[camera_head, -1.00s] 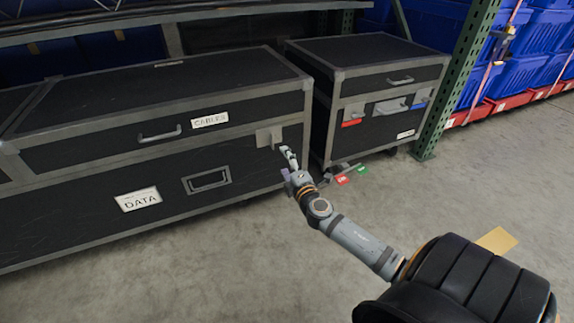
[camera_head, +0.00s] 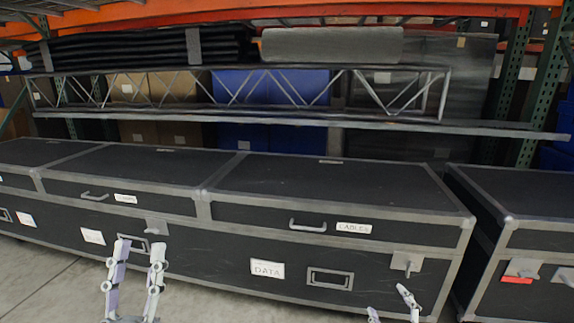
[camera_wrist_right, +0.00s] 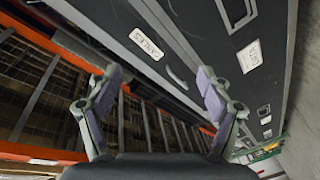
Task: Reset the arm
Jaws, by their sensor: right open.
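My left gripper (camera_head: 136,262) rises from the bottom edge of the head view, left of the middle. Its two fingers point up, stand apart and hold nothing. My right gripper (camera_head: 389,303) shows only its fingertips at the bottom edge, in front of the case with the DATA label. In the right wrist view the right gripper (camera_wrist_right: 160,78) has its fingers spread wide with nothing between them. The rest of both arms is outside the head view.
A row of black cases with grey edges (camera_head: 340,187) spans the view, with CABLES (camera_head: 354,228) and DATA (camera_head: 267,269) labels. Another case (camera_head: 530,240) with a red tag (camera_head: 518,279) stands at the right. A truss shelf (camera_head: 300,118) is behind. Bare floor (camera_head: 40,285) lies at lower left.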

